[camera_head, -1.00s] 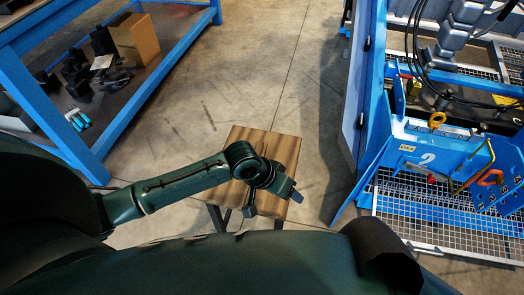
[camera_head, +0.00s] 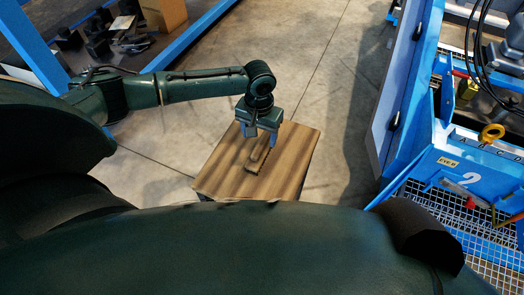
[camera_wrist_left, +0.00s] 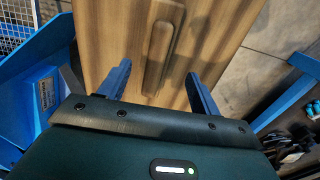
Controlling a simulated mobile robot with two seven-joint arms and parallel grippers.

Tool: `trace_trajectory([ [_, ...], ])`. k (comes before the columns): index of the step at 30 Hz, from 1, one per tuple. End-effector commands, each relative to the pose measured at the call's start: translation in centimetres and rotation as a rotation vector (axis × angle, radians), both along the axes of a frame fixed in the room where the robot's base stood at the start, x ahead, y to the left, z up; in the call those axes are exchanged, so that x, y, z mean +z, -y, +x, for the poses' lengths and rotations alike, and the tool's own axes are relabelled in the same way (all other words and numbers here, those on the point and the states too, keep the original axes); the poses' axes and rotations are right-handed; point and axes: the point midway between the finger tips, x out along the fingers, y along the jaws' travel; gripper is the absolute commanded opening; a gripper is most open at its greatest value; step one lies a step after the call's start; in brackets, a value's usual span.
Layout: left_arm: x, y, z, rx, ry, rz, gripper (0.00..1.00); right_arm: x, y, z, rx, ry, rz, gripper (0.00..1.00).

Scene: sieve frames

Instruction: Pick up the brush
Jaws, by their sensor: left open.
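The brush (camera_head: 257,158) has a wooden handle and lies on the small wooden stool top (camera_head: 295,160) in the head view. In the left wrist view the brush (camera_wrist_left: 160,50) lies lengthwise, its near end between the fingers in the picture. My left gripper (camera_head: 262,138) points down above the stool, just beyond the brush. Its two blue fingers (camera_wrist_left: 158,75) are spread to either side of the brush, and nothing is held. The gap in height between fingers and brush is hard to tell. My right gripper is not in view.
A blue metal fixture (camera_head: 455,170) marked 2, with grating below it, stands to the right. A blue-framed shelf (camera_head: 205,28) with dark items and a cardboard box (camera_head: 163,14) is at the upper left. Concrete floor (camera_head: 310,75) beyond the stool is clear.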

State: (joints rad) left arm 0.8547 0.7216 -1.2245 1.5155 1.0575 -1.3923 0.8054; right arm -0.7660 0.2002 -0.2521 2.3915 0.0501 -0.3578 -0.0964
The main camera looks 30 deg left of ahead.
Motion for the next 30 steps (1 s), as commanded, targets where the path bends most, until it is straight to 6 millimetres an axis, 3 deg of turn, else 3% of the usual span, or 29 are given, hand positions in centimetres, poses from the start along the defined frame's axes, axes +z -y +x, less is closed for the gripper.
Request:
trace_trajectory([
  [7, -1.7, 0.3, 0.0, -0.003, 0.001, 0.000, 0.64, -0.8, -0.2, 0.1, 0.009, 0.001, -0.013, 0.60],
  [15, -5.6, 0.7, 0.0, -0.001, 0.000, 0.000, 0.64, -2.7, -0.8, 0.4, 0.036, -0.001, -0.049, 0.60],
  [23, -5.8, 0.7, 0.0, -0.002, 0.001, 0.000, 0.64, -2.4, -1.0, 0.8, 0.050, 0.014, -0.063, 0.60],
  [30, -5.8, 0.7, 0.0, -0.002, 0.001, 0.000, 0.45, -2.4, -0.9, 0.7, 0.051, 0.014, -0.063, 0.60],
])
